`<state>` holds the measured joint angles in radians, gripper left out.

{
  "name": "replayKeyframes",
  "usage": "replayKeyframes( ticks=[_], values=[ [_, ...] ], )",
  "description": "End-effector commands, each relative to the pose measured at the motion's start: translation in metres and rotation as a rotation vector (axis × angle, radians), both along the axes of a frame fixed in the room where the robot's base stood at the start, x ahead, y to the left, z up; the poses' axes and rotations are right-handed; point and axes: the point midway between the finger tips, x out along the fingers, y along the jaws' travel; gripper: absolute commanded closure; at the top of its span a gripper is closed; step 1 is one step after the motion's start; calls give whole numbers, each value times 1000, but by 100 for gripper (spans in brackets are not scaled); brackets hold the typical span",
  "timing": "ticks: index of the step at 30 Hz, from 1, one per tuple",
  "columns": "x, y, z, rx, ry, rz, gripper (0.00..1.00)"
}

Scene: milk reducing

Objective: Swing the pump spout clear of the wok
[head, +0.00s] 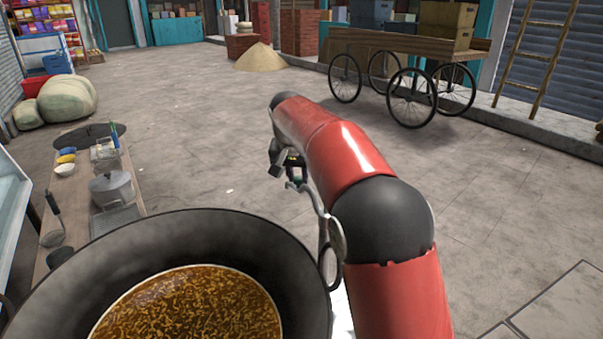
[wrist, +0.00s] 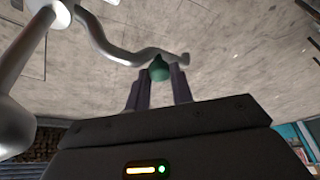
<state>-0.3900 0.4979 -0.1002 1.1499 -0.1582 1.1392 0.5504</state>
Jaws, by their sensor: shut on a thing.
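The black wok (head: 60,285) holds brown bubbling liquid (head: 190,310) and fills the lower left of the head view. A thin curved silver metal piece of the pump (head: 318,203) shows beside the wok's right rim, partly hidden by my red arm. In the wrist view a wavy silver bar (wrist: 115,52) runs from a grey metal body at the left. No spout end is visible over the liquid.
A side counter (head: 130,210) at the left holds a lidded pot (head: 111,188), bowls and a ladle. A wheeled cart (head: 400,42) with boxes stands at the back right, near a ladder (head: 535,52). The paved ground between is clear.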

Motion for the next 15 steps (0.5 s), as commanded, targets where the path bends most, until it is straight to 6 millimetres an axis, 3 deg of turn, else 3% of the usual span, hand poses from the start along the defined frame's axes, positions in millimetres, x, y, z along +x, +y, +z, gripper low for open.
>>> replayKeyframes(
  ticks=[12,13,15],
  values=[
    [-2,-2,-5,-4,13,-9,100],
    [-1,-2,-5,-4,13,-9,76],
    [-1,-2,-5,-5,12,-9,67]
  ],
)
